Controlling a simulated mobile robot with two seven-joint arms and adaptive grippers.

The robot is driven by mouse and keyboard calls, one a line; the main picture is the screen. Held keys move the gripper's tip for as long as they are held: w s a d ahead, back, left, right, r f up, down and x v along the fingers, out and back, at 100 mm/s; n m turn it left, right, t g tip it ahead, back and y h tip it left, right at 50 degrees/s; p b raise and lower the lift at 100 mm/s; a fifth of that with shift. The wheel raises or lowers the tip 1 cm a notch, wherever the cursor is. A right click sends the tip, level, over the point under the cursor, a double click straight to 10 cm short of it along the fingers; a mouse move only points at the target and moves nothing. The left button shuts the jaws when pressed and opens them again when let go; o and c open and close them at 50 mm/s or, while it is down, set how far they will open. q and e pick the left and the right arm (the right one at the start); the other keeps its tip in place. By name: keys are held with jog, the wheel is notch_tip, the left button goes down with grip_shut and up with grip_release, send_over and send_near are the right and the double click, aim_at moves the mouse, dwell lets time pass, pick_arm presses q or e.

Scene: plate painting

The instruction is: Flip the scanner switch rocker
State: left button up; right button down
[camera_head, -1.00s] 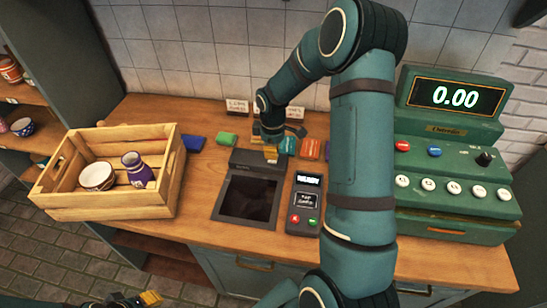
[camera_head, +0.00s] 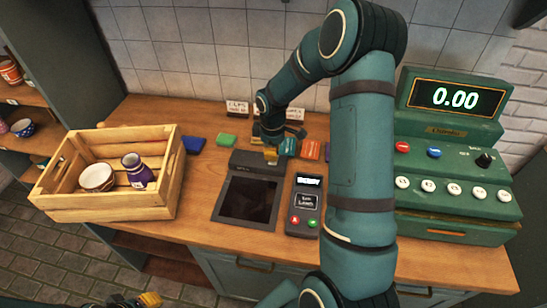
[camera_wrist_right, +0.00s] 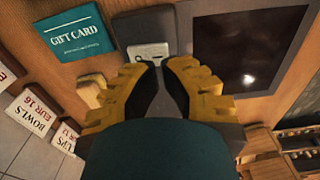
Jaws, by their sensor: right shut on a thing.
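The scanner (camera_head: 258,164) is a dark box with a flat black glass (camera_head: 248,199), standing on the wooden counter. In the right wrist view its grey housing (camera_wrist_right: 137,26) carries a small light switch plate (camera_wrist_right: 148,51). My right gripper (camera_head: 271,158) is at the back edge of the scanner. In the right wrist view its yellow fingertips (camera_wrist_right: 157,65) are close together at the switch plate, shut on the rocker, which they mostly hide. My left gripper (camera_head: 150,299) shows only partly at the bottom left, away from the scanner; its opening is unclear.
A card terminal (camera_head: 304,206) stands right of the scanner, and a green cash register (camera_head: 450,175) farther right. Coloured cards, including a teal gift card (camera_wrist_right: 73,33), and price signs lie behind.

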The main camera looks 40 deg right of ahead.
aim_at(273, 162)
jog(key=shift+f+b, duration=1.3)
jog(key=shift+f, duration=0.5)
dwell(1.1)
jog(key=shift+r, duration=0.1)
jog(key=shift+r+p, duration=0.5)
jog(key=shift+r, duration=0.05)
jog(key=shift+r+p, duration=1.95)
jog(key=shift+r, duration=0.9)
